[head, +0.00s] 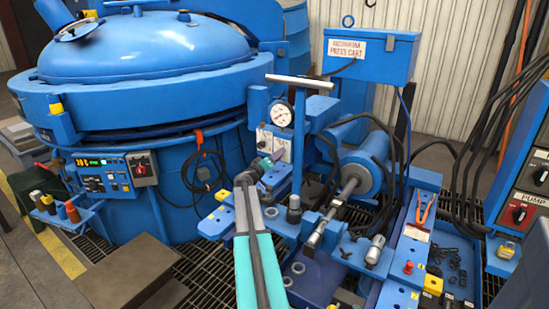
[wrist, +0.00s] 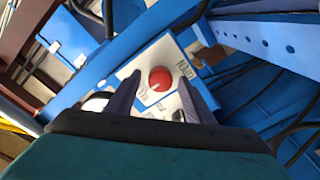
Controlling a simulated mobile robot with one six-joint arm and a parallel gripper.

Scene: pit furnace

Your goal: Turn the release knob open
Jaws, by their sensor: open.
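A red round knob (wrist: 160,78) sits on a white labelled plate (wrist: 150,100) fixed to blue metal in the wrist view. My gripper (wrist: 159,79) is open, and its two dark fingers point at the plate. The knob shows between the fingertips; I cannot tell whether they reach around it or stop short. In the head view my gripper (head: 266,163) is by a white panel (head: 273,144) under a pressure gauge (head: 281,114). The red knob cannot be made out there.
A large blue furnace (head: 160,175) with a domed lid stands at the left, with a control box (head: 105,174) on its side. A blue press cart (head: 372,52) with a cylinder, hoses and orange pliers (head: 425,207) fills the right. Blue beams and dark hoses crowd the knob.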

